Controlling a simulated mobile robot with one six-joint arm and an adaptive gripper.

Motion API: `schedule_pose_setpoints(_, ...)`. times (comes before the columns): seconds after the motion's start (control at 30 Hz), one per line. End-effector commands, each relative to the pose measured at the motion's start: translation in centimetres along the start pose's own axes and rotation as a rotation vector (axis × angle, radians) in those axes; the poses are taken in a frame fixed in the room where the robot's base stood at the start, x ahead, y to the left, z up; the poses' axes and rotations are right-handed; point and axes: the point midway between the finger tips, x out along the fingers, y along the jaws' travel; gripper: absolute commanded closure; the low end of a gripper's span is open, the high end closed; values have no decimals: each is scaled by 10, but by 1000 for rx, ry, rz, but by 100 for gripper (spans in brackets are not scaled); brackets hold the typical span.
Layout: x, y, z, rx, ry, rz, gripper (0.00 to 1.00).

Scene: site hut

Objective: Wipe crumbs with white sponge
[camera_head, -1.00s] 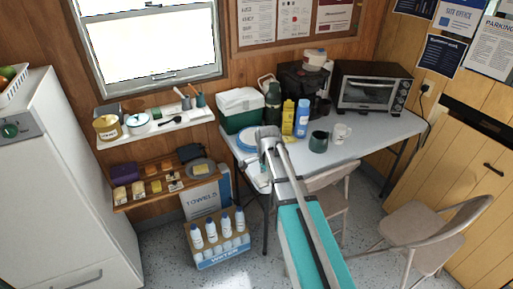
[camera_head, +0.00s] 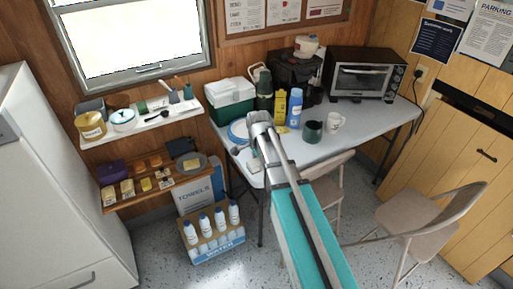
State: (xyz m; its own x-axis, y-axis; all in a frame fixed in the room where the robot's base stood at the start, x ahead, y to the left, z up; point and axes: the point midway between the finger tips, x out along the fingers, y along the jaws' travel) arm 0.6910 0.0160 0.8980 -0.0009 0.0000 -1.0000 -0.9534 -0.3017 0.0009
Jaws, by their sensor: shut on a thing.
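My gripper (camera_head: 258,128) is over the left end of the grey-white table (camera_head: 319,145), in front of a blue-rimmed plate (camera_head: 237,132). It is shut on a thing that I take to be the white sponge. My wrist hides the fingertips and what they hold, so I cannot tell whether it touches the table. A small pale item (camera_head: 255,165) lies by the table's front left edge, partly behind my arm. The crumbs cannot be made out at this size.
A green-and-white cool box (camera_head: 231,100), dark flask (camera_head: 264,92), yellow bottle (camera_head: 280,107), blue bottle (camera_head: 295,106), dark mug (camera_head: 312,130) and white mug (camera_head: 334,122) crowd the table near my gripper. A toaster oven (camera_head: 364,76) stands at the right. Folding chairs (camera_head: 418,215) stand in front.

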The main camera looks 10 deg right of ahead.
Motion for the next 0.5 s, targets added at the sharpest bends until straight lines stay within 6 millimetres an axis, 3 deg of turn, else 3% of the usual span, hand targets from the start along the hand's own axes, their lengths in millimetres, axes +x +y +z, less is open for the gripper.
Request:
schedule_pose_setpoints(0.27, 10, -23, -7, -4, 0, 0, 68)
schedule_pose_setpoints(0.5, 29, -68, -28, -5, 0, 0, 68)
